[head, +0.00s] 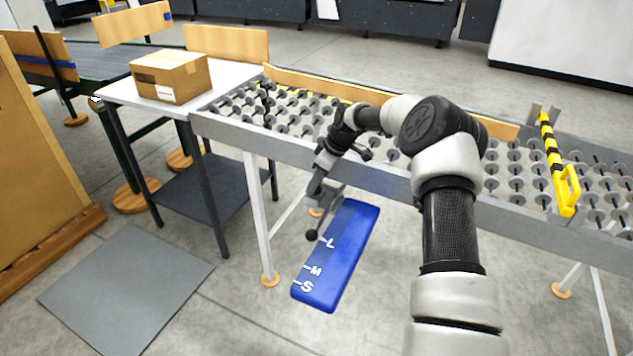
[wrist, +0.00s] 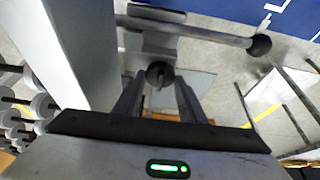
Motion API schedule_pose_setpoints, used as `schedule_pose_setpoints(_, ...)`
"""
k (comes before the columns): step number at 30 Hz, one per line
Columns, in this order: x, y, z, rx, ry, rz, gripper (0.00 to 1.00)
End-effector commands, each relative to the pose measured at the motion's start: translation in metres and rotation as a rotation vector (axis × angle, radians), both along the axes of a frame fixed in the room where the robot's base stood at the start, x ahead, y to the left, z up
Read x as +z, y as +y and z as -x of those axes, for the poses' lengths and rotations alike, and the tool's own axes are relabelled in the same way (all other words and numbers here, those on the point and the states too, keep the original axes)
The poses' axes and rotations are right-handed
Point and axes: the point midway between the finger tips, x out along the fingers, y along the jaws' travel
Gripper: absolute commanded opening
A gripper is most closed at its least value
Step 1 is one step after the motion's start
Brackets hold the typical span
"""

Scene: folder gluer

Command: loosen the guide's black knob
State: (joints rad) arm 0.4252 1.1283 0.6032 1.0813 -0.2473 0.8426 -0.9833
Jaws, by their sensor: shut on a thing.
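My gripper (head: 318,186) reaches down at the near side of the roller conveyor. In the wrist view, my gripper's two dark fingers (wrist: 159,84) are closed around a small round black knob (wrist: 158,71), which sits on a grey metal bracket (wrist: 150,44). In the head view the knob is hidden by my gripper. A grey rod (wrist: 195,30) with a black ball end (wrist: 260,46) runs from the bracket; the ball also shows in the head view (head: 311,235). A blue scale plate (head: 338,258) marked L, M and S lies beyond the rod.
The conveyor's side rail (head: 232,130) runs close beside my gripper. A cardboard box (head: 170,76) rests on a white table (head: 222,78) at left. A yellow-and-black bar (head: 553,160) crosses the conveyor at right. A grey mat (head: 125,290) lies on the floor.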

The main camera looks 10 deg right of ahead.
Motion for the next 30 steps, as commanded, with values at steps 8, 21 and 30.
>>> schedule_pose_setpoints(8, -0.001, 0.0, 0.001, -0.001, 0.002, 0.001, 0.55)
schedule_pose_setpoints(21, 0.036, -0.013, 0.008, -0.003, -0.001, 0.002, 0.55)
schedule_pose_setpoints(30, 0.105, -0.036, 0.025, -0.003, -0.001, 0.002, 0.55)
